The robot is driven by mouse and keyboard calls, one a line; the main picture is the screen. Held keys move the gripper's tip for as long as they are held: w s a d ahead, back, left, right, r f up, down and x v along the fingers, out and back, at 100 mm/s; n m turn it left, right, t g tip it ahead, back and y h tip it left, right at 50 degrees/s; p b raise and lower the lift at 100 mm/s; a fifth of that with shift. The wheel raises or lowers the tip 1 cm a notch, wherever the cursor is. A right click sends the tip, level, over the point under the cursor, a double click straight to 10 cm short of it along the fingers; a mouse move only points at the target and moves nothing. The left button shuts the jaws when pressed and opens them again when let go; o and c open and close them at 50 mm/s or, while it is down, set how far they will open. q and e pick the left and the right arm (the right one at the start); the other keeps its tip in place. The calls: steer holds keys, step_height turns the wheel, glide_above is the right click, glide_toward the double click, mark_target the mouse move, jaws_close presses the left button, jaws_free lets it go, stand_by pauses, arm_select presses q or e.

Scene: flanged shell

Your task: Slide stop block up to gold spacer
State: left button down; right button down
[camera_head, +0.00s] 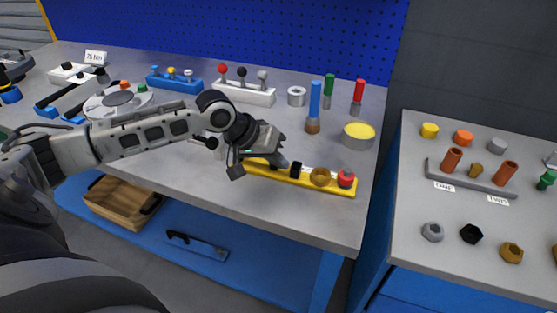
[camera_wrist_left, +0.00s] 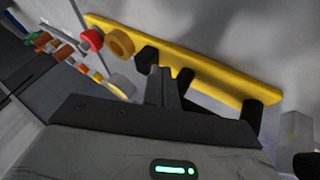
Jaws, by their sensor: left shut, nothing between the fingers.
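A yellow rail (camera_head: 335,189) lies on the workbench and also shows in the left wrist view (camera_wrist_left: 215,75). The black stop block (camera_head: 296,170) stands on it, also in the wrist view (camera_wrist_left: 147,56). The gold spacer (camera_head: 320,177), a ring in the wrist view (camera_wrist_left: 120,42), is right of the block in the head view, with a small gap between them. A red knob (camera_head: 346,178) is at the rail's right end. My left gripper (camera_head: 277,162) is shut and empty over the rail, left of the stop block. In the wrist view its fingertips (camera_wrist_left: 160,80) are close to the block; contact is unclear.
Blue, green and red upright handles (camera_head: 314,100) and a yellow-topped tin (camera_head: 358,135) stand behind the rail. A white block with ball knobs (camera_head: 245,93) is farther back. The bench front is clear. A side table (camera_head: 410,210) stands at right.

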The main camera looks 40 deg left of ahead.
mark_target(299, 168)
arm_select(q)
steer(key=shift+w+f, duration=0.1)
steer(key=shift+f, duration=0.05)
arm_select(e)
steer(key=shift+w, duration=0.1)
arm_select(q)
steer(key=d+p, duration=0.1)
steer(key=w+d+p, duration=0.1)
steer(key=d, duration=0.1)
steer(key=shift+d+r+p, duration=0.15)
steer(key=shift+r+p, duration=0.05)
steer(key=shift+p, duration=0.2)
steer(key=shift+d+f, duration=0.1)
steer(key=shift+d, duration=0.1)
arm_select(e)
steer(key=shift+d+r, duration=0.35)
steer(key=shift+r, duration=0.05)
arm_select(q)
steer(key=shift+f, duration=0.1)
